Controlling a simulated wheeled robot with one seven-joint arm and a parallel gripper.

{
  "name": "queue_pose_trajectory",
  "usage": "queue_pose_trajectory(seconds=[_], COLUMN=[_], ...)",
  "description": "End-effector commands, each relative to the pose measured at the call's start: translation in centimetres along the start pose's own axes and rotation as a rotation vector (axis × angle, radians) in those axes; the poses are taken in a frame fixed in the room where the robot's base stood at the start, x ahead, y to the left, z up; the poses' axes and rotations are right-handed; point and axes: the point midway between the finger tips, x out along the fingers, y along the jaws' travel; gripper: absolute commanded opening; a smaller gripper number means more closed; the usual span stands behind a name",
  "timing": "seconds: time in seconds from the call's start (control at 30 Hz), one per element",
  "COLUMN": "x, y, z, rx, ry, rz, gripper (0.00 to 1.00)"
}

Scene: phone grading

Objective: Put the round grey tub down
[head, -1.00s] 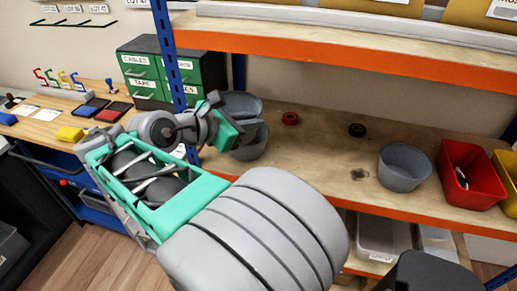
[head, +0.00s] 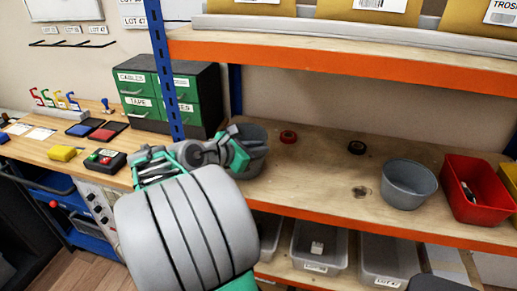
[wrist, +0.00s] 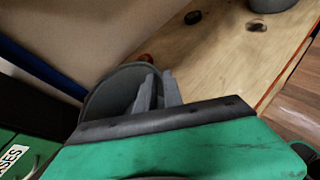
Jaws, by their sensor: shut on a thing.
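My gripper (head: 237,150) is shut on the rim of a round grey tub (head: 257,165) at the left end of the shelf board, beside the blue upright. In the wrist view the fingers (wrist: 157,90) straddle the wall of the tub (wrist: 112,98), which looks roughly upright. My gripper hides much of the tub in the head view, and its base is hidden in the wrist view. I cannot tell whether it touches the board or whether a second tub stands behind or under it. Another round grey tub (head: 408,188) stands further right on the shelf.
The wooden shelf (head: 315,165) holds a red ring (head: 288,137), a black ring (head: 356,147) and a red bin (head: 474,194). An orange-edged shelf (head: 330,55) runs above. A blue upright (head: 161,60) and green drawers (head: 143,95) stand left.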

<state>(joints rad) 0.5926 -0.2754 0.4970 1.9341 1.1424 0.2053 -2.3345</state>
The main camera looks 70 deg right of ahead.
Motion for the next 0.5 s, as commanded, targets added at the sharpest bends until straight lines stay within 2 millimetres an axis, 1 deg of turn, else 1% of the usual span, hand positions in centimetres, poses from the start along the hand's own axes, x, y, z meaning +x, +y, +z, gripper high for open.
queue_pose_trajectory(seconds=[0.13, 0.3, 0.33, 0.5], x=[-0.05, 0.14, 0.14, 0.14], y=[0.01, -0.09, -0.08, -0.09], z=[0.02, -0.41, -0.43, -0.42], rx=[0.000, 0.000, 0.001, 0.001], ry=[0.000, 0.000, 0.000, 0.000], rz=[0.000, 0.000, 0.001, 0.001], gripper=[0.00, 0.00, 0.14, 0.28])
